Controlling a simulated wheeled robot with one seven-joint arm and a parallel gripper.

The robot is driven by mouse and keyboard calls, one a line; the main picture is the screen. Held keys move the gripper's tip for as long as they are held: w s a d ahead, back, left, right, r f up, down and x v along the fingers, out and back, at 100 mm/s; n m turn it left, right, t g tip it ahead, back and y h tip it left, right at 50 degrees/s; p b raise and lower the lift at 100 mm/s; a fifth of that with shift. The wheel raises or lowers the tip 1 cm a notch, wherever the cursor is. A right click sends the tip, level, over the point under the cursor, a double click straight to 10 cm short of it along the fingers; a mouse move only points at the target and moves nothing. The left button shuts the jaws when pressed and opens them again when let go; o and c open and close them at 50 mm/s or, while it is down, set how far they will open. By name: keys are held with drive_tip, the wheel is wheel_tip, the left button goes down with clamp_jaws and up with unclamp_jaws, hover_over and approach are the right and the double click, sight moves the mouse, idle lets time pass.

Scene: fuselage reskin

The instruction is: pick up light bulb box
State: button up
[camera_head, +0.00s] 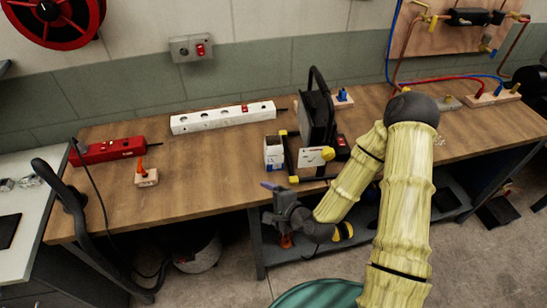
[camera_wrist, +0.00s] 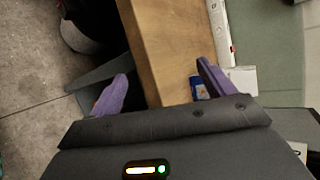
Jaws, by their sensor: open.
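The light bulb box appears to be the small white box with blue markings (camera_head: 274,154) standing on the wooden workbench (camera_head: 205,180), near its front edge and left of a black work light. In the wrist view, a blue part of it (camera_wrist: 199,90) shows beside the right purple finger, which hides some of it. My gripper (camera_head: 270,187) is at the bench's front edge, below and in front of the box in the head view. In the wrist view my gripper (camera_wrist: 163,76) has its fingers wide apart, with bare bench edge and nothing held between them.
The black work light (camera_head: 318,115) on its stand is close to the box's right. A white power strip (camera_head: 223,117) lies behind it. A red tool or level (camera_head: 112,150) and an orange-handled valve on a block (camera_head: 145,176) are at left. The bench between is clear.

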drive_tip(key=m+t, duration=0.1)
drive_tip(key=a+m, duration=0.1)
drive_tip(key=m, duration=0.1)
drive_tip(key=m+t, duration=0.1)
drive_tip(key=m, duration=0.1)
drive_tip(key=shift+w+a+r+t+y, duration=0.2)
drive_tip(key=shift+w+r+t+y, duration=0.1)
drive_tip(key=shift+y, duration=0.1)
drive_tip(key=d+m+t+h, duration=0.1)
drive_tip(key=m+t+h, duration=0.1)
drive_tip(key=m, duration=0.3)
drive_tip(key=w+d+r+m+t+h, duration=0.1)
drive_tip(key=d+m+t+h, duration=0.1)
drive_tip(key=m, duration=0.3)
drive_tip(key=d+r+m+t+h+b, duration=0.1)
drive_tip(key=d+m+t, duration=0.1)
drive_tip(key=m, duration=0.3)
drive_tip(key=shift+w+r+m+h, duration=0.15)
drive_tip(key=shift+w+m+h, duration=0.15)
drive_tip(key=shift+m+h, duration=0.1)
